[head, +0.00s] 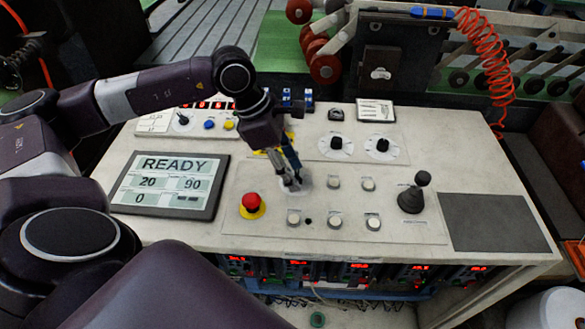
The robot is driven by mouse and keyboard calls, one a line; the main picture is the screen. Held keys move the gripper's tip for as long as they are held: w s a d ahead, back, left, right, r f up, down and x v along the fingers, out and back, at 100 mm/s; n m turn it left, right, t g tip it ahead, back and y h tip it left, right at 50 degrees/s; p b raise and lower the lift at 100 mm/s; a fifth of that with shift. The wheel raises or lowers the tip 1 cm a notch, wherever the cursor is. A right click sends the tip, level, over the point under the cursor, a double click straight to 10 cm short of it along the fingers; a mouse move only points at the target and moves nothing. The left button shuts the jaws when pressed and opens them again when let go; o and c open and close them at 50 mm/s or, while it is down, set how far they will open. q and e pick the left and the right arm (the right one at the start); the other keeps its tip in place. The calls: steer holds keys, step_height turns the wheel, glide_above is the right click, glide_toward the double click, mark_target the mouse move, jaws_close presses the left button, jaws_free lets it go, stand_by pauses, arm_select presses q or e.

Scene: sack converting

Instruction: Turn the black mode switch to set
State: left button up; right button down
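My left gripper (292,182) points down at the control panel (240,190), its fingertips low over a pale round plate (304,184) left of the white buttons. The fingers are close together. Whether they are shut on a knob there cannot be told, because they hide the plate's middle. No switch is readable as the mode switch. Black knobs on white dials stand at the back right, one (337,143) beside another (383,144). A smaller black knob (183,118) is at the back left. My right gripper is not in view.
A red emergency button (252,203) on yellow stands left of the gripper. White buttons (334,182) and a black joystick (412,196) are to the right. A screen (168,184) reads READY. A dark pad (493,222) lies at the right end.

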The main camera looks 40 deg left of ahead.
arm_select(q)
steer(key=c, duration=0.9)
steer(key=shift+f+n+t+b, duration=0.15)
steer(key=shift+n+t+b, duration=0.15)
steer(key=shift+b, duration=0.3)
steer(key=n+b, duration=0.3)
steer(key=shift+d+f+t+y+b, duration=0.1)
steer(key=shift+d+t+y+b, duration=0.05)
steer(key=shift+t+y+b, duration=0.2)
steer(key=n+b, duration=0.1)
steer(key=n+y+b, duration=0.1)
steer(key=n, duration=0.1)
steer(key=shift+s+d+r+t, duration=0.1)
steer(key=shift+r+t, duration=0.1)
steer(key=shift+t, duration=0.15)
steer(key=shift+r+n+y+b, duration=0.1)
steer(key=shift+n+y+b, duration=0.45)
steer(key=shift+n, duration=0.55)
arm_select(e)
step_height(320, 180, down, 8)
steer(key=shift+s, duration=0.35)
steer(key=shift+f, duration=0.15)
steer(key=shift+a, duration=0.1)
arm_select(q)
steer(key=o, duration=1.2)
steer(key=shift+c, duration=0.2)
steer(key=shift+s, duration=0.1)
